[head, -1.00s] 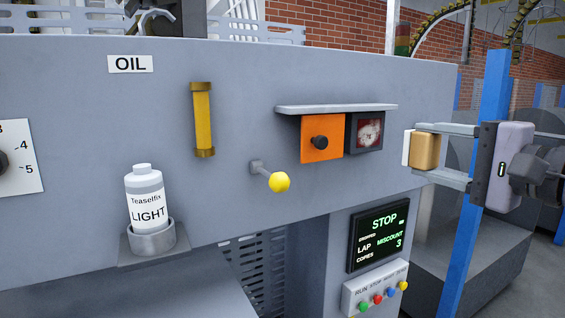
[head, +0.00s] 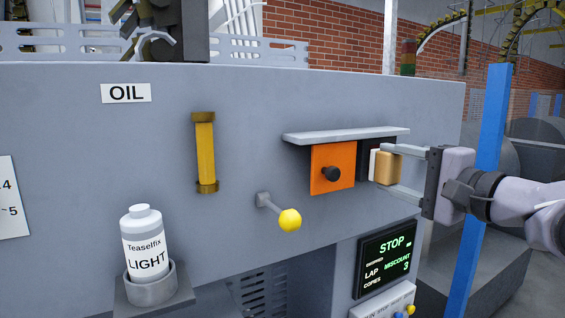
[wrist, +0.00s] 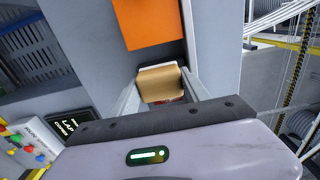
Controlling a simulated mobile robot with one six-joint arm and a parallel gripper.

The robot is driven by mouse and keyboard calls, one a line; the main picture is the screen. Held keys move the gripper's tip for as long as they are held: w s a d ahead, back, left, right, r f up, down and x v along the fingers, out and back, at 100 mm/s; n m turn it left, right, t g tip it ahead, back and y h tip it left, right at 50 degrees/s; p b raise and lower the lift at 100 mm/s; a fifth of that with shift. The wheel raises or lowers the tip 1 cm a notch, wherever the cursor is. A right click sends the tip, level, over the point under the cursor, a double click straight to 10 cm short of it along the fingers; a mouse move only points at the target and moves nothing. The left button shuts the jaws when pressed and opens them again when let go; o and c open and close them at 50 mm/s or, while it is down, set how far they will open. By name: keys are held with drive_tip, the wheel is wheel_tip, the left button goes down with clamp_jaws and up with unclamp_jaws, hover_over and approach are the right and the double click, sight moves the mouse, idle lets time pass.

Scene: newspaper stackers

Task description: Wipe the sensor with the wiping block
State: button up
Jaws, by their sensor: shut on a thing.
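My gripper (head: 392,170) is shut on the wiping block (head: 387,168), a tan block with a white pad on its left face. The block also shows between the fingers in the wrist view (wrist: 160,82). In the head view it stands in front of the dark square sensor (head: 364,164), right of the orange panel (head: 333,168), and hides most of it. The sensor's smudged reddish window is covered in the head view. A sliver of red shows below the block in the wrist view. I cannot tell whether the pad touches the sensor.
A grey shelf (head: 345,136) juts out just above the orange panel and sensor. A yellow-knobbed lever (head: 290,220) sticks out at lower left. A display (head: 386,255) sits below, and a blue post (head: 483,160) stands behind my arm. An oil bottle (head: 146,248) stands farther left.

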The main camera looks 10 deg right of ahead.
drive_tip(key=shift+x, duration=1.1)
idle(0.3)
